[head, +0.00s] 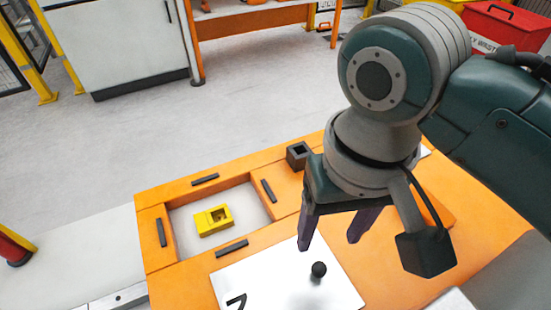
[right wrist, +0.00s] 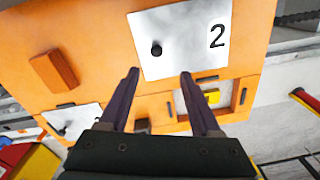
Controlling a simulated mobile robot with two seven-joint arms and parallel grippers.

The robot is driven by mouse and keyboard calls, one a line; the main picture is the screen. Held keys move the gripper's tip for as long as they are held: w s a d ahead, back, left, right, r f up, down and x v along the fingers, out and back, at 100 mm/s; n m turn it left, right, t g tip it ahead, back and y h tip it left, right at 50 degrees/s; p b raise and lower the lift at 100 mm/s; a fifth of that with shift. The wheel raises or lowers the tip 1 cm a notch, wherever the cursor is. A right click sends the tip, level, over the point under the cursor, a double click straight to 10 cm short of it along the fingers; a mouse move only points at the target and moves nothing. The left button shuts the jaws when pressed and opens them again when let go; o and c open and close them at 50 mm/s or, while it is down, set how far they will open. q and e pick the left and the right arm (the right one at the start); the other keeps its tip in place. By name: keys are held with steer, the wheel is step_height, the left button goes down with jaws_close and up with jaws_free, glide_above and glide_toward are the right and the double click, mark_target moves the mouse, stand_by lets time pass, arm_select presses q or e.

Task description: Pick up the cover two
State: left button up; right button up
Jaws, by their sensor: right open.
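Cover two is a flat silver-white plate (head: 270,272) with a round black knob (head: 319,269) and a black number, partly cut off by the lower edge. It lies on the orange table. The right wrist view shows the whole number 2 on the plate (right wrist: 190,60) and the knob at its left. My right gripper (head: 330,242) is open and empty, its two dark purple fingers apart above the plate's far edge. The fingers also show in the right wrist view (right wrist: 160,74), pointing toward the plate, with the knob apart from them. My left gripper is not in view.
An open recess beside the plate holds a yellow block (head: 213,220), with dark bars around its rim. A small black square socket (head: 298,155) stands by it. An orange block (right wrist: 54,71) and another knobbed plate (right wrist: 78,118) lie elsewhere on the orange table (head: 155,205).

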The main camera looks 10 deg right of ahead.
steer(key=f, duration=0.1)
steer(key=b, duration=0.3)
glide_above(319, 265)
step_height(319, 265, down, 5)
steer(key=shift+w+d+f, duration=0.1)
steer(key=shift+w+d, duration=0.05)
steer(key=f+b, duration=0.1)
steer(key=f, duration=0.3)
steer(key=shift+s+f+b, duration=0.2)
steer(key=shift+f+b, duration=0.15)
steer(key=shift+b, duration=0.05)
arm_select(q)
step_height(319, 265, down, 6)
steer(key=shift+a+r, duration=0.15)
arm_select(e)
jaws_close()
